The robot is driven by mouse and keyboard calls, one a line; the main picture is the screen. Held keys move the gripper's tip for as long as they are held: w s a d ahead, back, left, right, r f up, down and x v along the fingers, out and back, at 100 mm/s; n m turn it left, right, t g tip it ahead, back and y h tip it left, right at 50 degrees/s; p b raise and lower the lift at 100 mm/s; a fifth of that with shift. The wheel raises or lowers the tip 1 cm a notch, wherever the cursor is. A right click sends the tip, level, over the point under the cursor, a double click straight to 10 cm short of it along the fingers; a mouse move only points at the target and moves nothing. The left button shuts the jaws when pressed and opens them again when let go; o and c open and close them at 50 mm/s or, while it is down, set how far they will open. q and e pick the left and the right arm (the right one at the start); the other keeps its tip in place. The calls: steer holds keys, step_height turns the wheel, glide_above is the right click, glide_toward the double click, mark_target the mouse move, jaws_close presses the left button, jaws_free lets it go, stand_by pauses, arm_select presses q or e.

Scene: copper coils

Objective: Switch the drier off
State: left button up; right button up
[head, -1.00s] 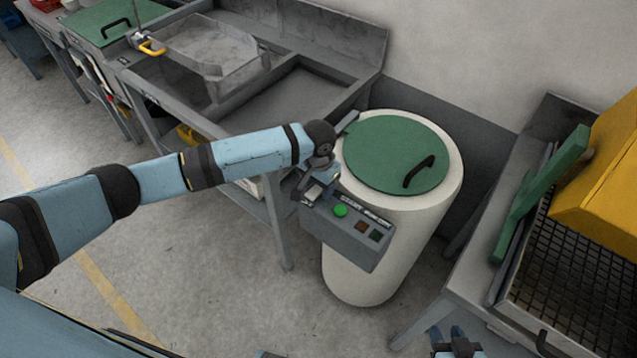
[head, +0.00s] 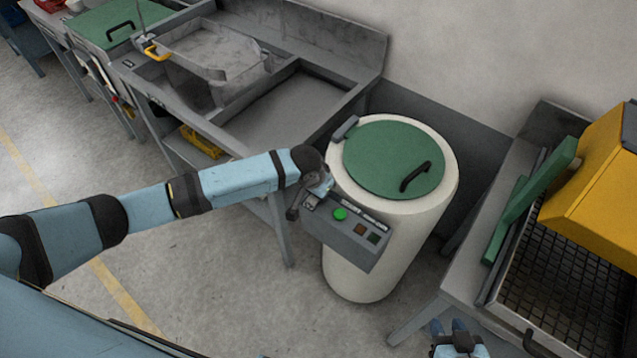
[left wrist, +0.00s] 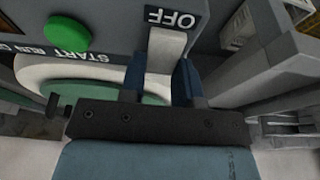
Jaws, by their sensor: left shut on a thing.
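The drier (head: 365,275) is a white drum with a green lid (head: 392,158), closed on top. Its grey control box (head: 345,240) on the front carries a round green button (head: 340,214) and two small square lamps, one brown and one dark green. My left gripper (head: 318,194) is at the box's left end. In the left wrist view, its two dark blue fingers (left wrist: 161,82) are shut on a grey switch lever (left wrist: 166,50) beside the OFF label (left wrist: 171,18). In the head view the hand hides most of the lever. My right gripper (head: 449,328) is open and empty at the bottom edge.
A grey sink bench (head: 300,105) stands left of the drier, with a clear tray (head: 215,55) over it. On the right is a bench with a mesh grate (head: 560,290), a green flap and a yellow housing (head: 600,190). The floor in front is clear.

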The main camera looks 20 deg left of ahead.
arm_select(q)
steer(key=o, duration=0.9)
steer(key=v, duration=1.4)
steer(key=shift+b, duration=0.35)
steer(key=shift+f, duration=0.1)
steer(key=s+d+f+t+h, duration=0.2)
steer(key=s+d+f+h, duration=0.15)
steer(key=d+f, duration=0.25)
steer(key=s+a+f+t, duration=0.2)
steer(key=s, duration=0.3)
steer(key=s+a+f+t+y+p, duration=0.1)
steer(key=s+a+f+t, duration=0.1)
steer(key=s, duration=0.4)
steer(key=s+a+f+n+t, duration=0.1)
steer(key=s+a+f, duration=0.2)
steer(key=s, duration=0.3)
steer(key=shift+a+f+t+y, duration=0.25)
steer(key=shift+a+f+t, duration=0.15)
steer(key=shift+f, duration=0.2)
